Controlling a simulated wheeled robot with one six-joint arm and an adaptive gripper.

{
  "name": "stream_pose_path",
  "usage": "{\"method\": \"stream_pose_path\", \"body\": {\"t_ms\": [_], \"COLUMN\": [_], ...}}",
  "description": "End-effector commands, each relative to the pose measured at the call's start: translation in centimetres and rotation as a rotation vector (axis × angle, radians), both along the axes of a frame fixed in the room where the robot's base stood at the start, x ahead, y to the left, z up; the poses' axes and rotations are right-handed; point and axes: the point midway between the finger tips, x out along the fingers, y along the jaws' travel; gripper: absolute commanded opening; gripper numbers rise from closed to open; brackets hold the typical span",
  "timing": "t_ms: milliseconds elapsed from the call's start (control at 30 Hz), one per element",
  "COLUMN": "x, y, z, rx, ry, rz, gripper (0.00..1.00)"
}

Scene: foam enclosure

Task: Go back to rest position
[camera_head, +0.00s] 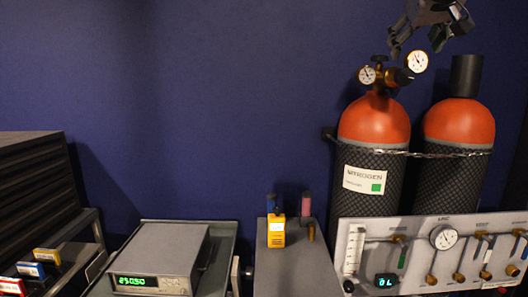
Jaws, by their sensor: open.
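My gripper (418,42) shows at the top right of the head view, pointing down, with its upper part cut off by the frame edge. Its two dark fingers are spread apart and nothing is between them. In the picture it is just above the gauges of the left gas cylinder (374,125), which has an orange top and a "NITROGEN" label. I cannot tell how far it is in depth from the gauges.
A second cylinder (459,125) stands at right. A gauge panel (420,230) is in front. A grey box (290,265) bears a yellow block (276,231). A meter (158,260) reads green digits. Dark drawers (35,180) stand left. The upper middle is clear before a blue wall.

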Motion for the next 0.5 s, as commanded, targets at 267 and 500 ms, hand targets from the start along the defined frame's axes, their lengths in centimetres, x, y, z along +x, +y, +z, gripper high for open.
{"method": "stream_pose_path", "body": {"t_ms": [267,500], "x": [-2.4,-10.3], "y": [0.5,-1.0], "z": [-10.5,-25.2], "rx": [-0.057,0.036], "ry": [0.265,0.571], "rz": [0.150,0.265], "gripper": [0.69,0.69]}}
